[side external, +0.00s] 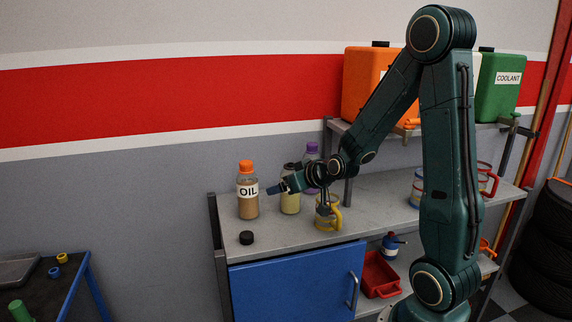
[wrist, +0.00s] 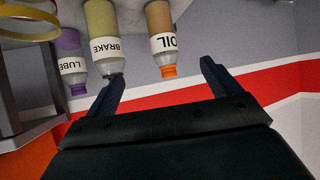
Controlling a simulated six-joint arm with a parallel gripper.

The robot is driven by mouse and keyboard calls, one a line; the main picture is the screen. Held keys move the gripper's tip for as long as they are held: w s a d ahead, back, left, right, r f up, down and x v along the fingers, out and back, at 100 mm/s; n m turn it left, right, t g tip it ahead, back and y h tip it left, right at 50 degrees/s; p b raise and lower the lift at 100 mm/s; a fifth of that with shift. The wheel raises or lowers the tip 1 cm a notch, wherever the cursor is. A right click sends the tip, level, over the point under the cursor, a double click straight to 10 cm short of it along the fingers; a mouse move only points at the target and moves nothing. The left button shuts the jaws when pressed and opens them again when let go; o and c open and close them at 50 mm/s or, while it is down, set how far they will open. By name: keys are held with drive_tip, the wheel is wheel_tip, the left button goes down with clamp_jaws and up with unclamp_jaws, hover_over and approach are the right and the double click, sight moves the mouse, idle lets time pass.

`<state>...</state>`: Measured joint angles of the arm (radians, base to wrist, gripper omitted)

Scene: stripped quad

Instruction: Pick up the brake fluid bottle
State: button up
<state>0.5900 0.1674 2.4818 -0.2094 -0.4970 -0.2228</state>
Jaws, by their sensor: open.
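The brake fluid bottle (side external: 290,204) stands upright on the grey bench top, pale yellow with a dark cap; my gripper partly covers it in the side view. In the wrist view, which is upside down, the bottle (wrist: 100,22) shows its BRAKE label near the left finger. My gripper (side external: 279,188) is open and empty, level with the upper part of the bottle. In the wrist view the gap between the fingers (wrist: 162,75) lines up with the orange-capped OIL bottle (wrist: 159,20), not with the brake bottle. I cannot tell whether the left finger touches the brake bottle.
The OIL bottle (side external: 248,205) stands left of the brake bottle and the purple-capped LUBE bottle (side external: 312,150) behind right. A yellow mug (side external: 328,219) is close on the right. A loose black cap (side external: 247,238) lies in front. An upper shelf (side external: 397,130) holds canisters.

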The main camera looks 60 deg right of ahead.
drive_tip(key=s+d+f+m+h, duration=0.2)
drive_tip(key=d+f, duration=0.3)
drive_tip(key=d, duration=0.4)
drive_tip(key=shift+d+m+h, duration=0.25)
drive_tip(key=shift+m+h, duration=0.15)
drive_tip(key=shift+h, duration=0.4)
drive_tip(key=x, duration=0.8)
drive_tip(key=shift+w, duration=0.25)
drive_tip(key=shift+d, duration=0.1)
drive_tip(key=shift+x, duration=2.65)
